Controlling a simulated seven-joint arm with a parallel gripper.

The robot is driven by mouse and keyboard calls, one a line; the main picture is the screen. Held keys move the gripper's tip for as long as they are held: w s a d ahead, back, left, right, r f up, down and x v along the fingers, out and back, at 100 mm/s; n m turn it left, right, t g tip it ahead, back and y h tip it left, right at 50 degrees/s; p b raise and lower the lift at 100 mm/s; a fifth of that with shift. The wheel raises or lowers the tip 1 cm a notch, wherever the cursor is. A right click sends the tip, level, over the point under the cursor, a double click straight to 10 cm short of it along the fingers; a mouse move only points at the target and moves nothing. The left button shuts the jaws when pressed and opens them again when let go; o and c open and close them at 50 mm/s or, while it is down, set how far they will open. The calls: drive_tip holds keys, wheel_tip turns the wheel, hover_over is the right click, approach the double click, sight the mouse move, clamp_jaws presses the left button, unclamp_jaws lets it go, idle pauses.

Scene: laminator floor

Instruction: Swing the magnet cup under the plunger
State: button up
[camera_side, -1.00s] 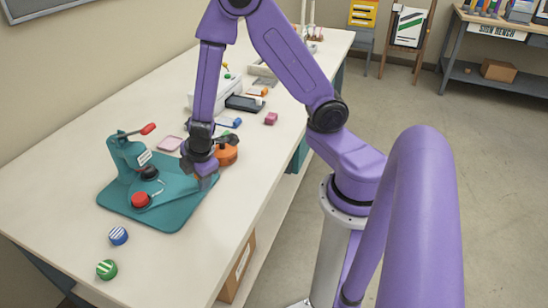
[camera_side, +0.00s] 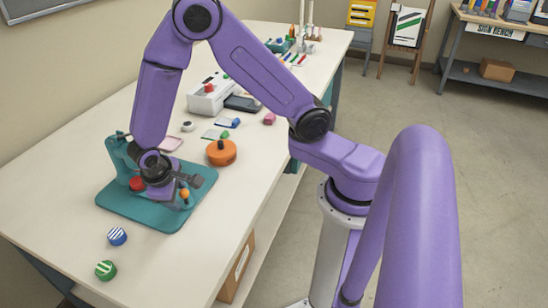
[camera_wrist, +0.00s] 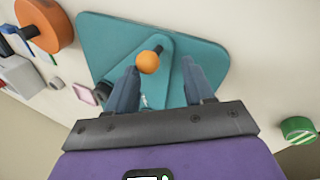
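The teal press (camera_side: 120,150) stands on its teal base plate (camera_side: 135,212) on the table. My arm hides its upper part and most of its middle. A red round part (camera_side: 137,183) shows left of my gripper (camera_side: 180,184); I cannot tell if it is the magnet cup. An orange ball knob (camera_side: 184,193) stands near my fingertips. In the wrist view, the knob (camera_wrist: 148,62) is on a teal arm over the base plate (camera_wrist: 105,35). My gripper (camera_wrist: 160,80) is open, its fingers either side of the knob's line and the knob just beyond the tips.
An orange puck with a black knob (camera_side: 221,152) sits right of the press. Blue-striped (camera_side: 117,236) and green-striped (camera_side: 106,270) buttons lie in front. A pink tray (camera_side: 171,143), a white box (camera_side: 207,98) and small items stand behind. The front table is mostly clear.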

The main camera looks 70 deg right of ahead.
drive_tip(key=shift+w+a+m+g, duration=0.3)
drive_tip(key=shift+w+a+m, duration=0.25)
drive_tip(key=shift+a+m, duration=0.35)
drive_tip(key=v, duration=1.6)
drive_tip(key=s+d+n+y, duration=0.2)
drive_tip(key=s+d+n, duration=0.3)
drive_tip(key=s, duration=0.7)
drive_tip(key=s+d+n+y, duration=0.2)
drive_tip(key=s+d+n, duration=0.3)
drive_tip(key=s, duration=0.7)
drive_tip(key=shift+s+d+n, duration=0.35)
drive_tip(key=shift+d+n, duration=0.05)
drive_tip(key=shift+d, duration=0.2)
drive_tip(key=shift+r, duration=0.15)
drive_tip(key=shift+c, duration=0.4)
